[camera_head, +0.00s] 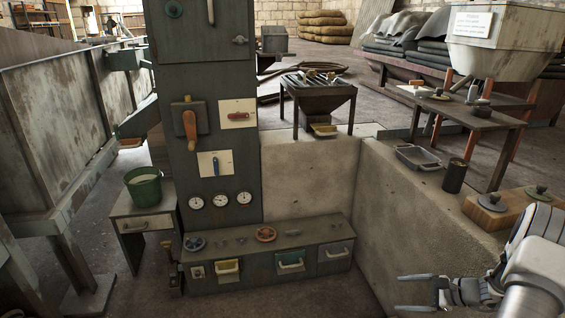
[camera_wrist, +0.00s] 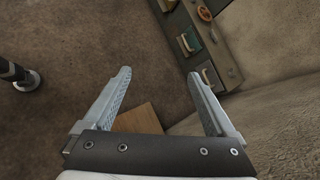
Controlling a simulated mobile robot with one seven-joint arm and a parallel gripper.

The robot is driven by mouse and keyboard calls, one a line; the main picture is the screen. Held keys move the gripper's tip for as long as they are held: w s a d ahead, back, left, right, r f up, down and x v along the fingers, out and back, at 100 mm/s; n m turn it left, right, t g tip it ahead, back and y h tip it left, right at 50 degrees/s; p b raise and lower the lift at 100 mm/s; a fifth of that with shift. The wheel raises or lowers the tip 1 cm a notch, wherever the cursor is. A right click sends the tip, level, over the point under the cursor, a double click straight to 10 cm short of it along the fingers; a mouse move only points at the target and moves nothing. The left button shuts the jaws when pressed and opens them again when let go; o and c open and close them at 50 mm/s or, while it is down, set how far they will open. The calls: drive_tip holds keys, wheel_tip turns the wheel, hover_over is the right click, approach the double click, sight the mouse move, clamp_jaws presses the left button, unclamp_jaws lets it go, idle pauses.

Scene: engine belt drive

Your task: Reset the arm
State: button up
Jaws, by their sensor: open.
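My gripper (camera_head: 418,292) is at the lower right in the head view, in front of the concrete wall (camera_head: 405,225). Its two fingers are apart and point left. In the wrist view my gripper (camera_wrist: 160,90) is open, with nothing between the fingers except floor further off. The arm comes in from the right edge of the head view. No object touches the fingers.
A green machine column (camera_head: 215,150) with levers and gauges stands left of centre. A low cabinet with drawers (camera_head: 290,262) is at its foot. A green bucket (camera_head: 143,187) sits on a small table at left. A wooden block (camera_head: 495,207) lies near my arm.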

drive_tip(key=s+a+r+n+g+h, duration=0.1)
drive_tip(key=s+a+r+n+g, duration=0.1)
drive_tip(key=a+r+n, duration=0.65)
drive_tip(key=s+a+r+n+g+h, duration=0.25)
drive_tip(key=a+r, duration=0.75)
drive_tip(key=r, duration=0.5)
drive_tip(key=s+a+r+n+t+h, duration=0.25)
drive_tip(key=s+r+n, duration=0.25)
drive_tip(key=s, duration=0.4)
drive_tip(key=s+a+r+n+t+h, duration=0.1)
drive_tip(key=s+a+r+n+h, duration=0.1)
drive_tip(key=s+a+r+n, duration=0.5)
drive_tip(key=s+d+r+m+p, duration=0.1)
drive_tip(key=r+p, duration=1.2)
drive_tip(key=p, duration=0.1)
drive_tip(key=s+d+r+m+p, duration=0.1)
drive_tip(key=d+r+p, duration=0.1)
drive_tip(key=r+p, duration=1.1)
drive_tip(key=shift+d+r+p, duration=0.2)
drive_tip(key=shift+r+p, duration=0.15)
